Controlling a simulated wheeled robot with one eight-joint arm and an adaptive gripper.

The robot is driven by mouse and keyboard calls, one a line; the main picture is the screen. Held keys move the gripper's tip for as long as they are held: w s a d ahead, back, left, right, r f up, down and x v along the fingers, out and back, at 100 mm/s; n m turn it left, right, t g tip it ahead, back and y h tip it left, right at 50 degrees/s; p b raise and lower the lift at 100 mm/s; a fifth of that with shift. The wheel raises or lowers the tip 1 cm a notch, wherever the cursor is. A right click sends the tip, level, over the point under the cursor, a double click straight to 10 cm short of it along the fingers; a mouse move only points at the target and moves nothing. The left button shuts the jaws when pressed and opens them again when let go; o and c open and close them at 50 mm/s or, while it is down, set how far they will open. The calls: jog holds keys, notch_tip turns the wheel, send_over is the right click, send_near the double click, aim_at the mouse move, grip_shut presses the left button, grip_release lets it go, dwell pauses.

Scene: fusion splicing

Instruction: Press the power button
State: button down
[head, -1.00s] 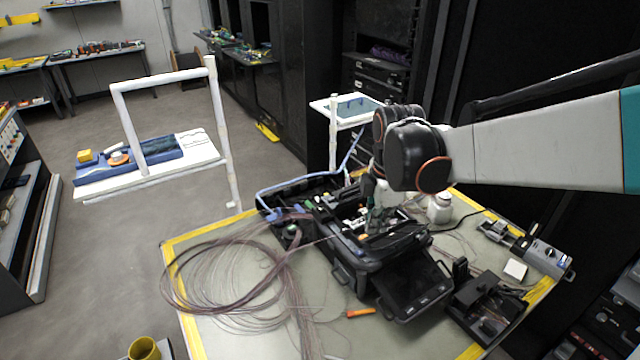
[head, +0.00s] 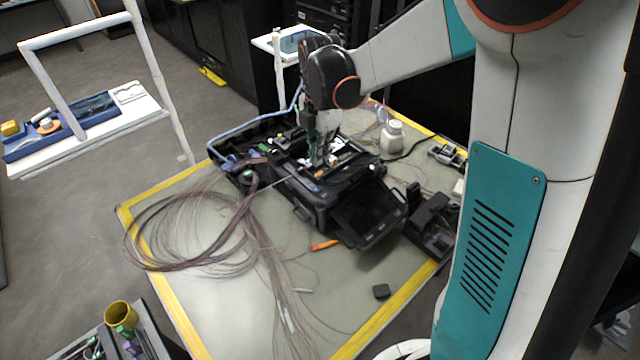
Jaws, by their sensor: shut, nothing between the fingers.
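The black fusion splicer (head: 330,212) sits on the table with its dark screen (head: 369,213) tilted toward the front right. Its power button is too small to make out. My gripper (head: 317,164) points down over the splicer's top, behind the screen, with its fingers shut and nothing held. The fingertips are close to the top near a small orange part, and I cannot tell whether they touch it. The gripper and wrist hide part of the splicer's far side.
The table (head: 200,300) has a yellow-taped edge. A coil of thin fibres (head: 150,245) covers its left side. An orange tool (head: 325,245) lies in front of the splicer. A white bottle (head: 392,136) and a black device (head: 430,222) stand to the right. A yellow cup (head: 121,315) is at lower left.

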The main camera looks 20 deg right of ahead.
aim_at(324, 196)
notch_tip(324, 196, down, 14)
jog(key=b, duration=0.3)
jog(key=shift+b, duration=0.35)
